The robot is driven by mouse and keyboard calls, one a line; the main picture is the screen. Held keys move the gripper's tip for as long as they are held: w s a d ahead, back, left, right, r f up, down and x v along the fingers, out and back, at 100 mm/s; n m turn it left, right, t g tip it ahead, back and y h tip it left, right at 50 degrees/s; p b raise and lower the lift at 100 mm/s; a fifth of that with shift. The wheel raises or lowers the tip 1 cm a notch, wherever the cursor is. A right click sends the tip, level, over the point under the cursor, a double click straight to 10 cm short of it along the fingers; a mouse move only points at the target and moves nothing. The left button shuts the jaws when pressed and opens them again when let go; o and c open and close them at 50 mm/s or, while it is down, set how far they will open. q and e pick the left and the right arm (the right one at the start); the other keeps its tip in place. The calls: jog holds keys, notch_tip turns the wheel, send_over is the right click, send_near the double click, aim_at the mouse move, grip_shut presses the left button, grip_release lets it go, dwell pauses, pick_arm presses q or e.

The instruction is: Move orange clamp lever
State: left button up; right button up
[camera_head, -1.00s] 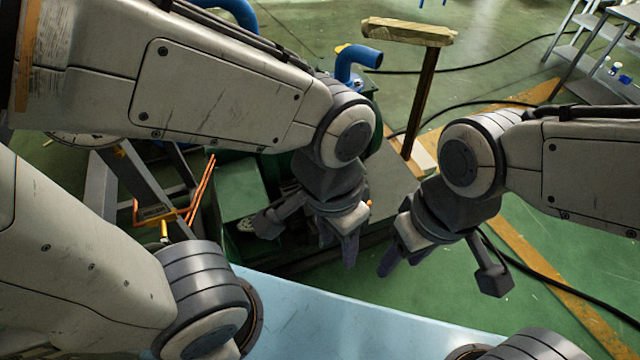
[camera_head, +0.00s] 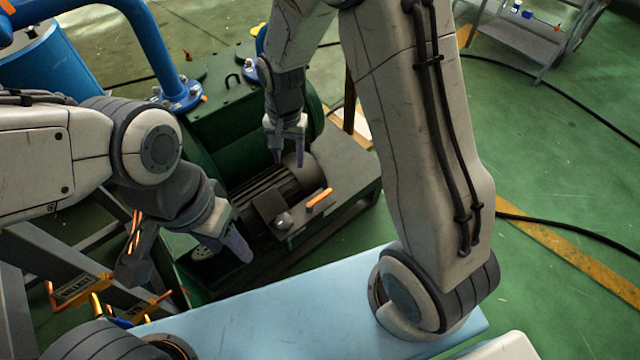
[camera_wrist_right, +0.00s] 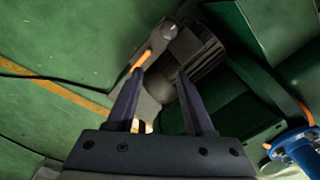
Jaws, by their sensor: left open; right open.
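An orange lever (camera_head: 320,198) sits on a dark bracket in front of the black ribbed motor (camera_head: 262,198). It also shows in the right wrist view (camera_wrist_right: 142,60), near the tip of one finger; I cannot tell if they touch. My right gripper (camera_head: 289,154) is open and empty, pointing down above the motor, behind the lever in the head view. In the wrist view its fingers (camera_wrist_right: 160,76) are spread apart. My left gripper (camera_head: 234,238) is left of the lever, near the front of the motor, with nothing visible in it.
The green machine housing (camera_head: 215,115) stands behind the motor, with a blue pipe (camera_head: 150,45) at its left. A light blue surface (camera_head: 290,305) lies in front. Orange and yellow handled parts (camera_head: 85,290) are at lower left.

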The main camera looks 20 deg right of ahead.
aim_at(324, 193)
jog(key=w+d+f+m+b, duration=0.1)
jog(key=w+d+f+m, duration=0.3)
jog(key=f, duration=0.5)
jog(key=w+d+f+m+b, duration=0.2)
jog(key=d+f+m, duration=0.1)
jog(key=d+f, duration=0.45)
jog(key=shift+m, duration=0.3)
jog(key=f, duration=1.1)
jog(key=shift+s+a+f, duration=0.1)
jog(key=shift+a+f, duration=0.15)
jog(key=shift+f, duration=0.1)
grip_shut()
jog(key=shift+r, duration=0.1)
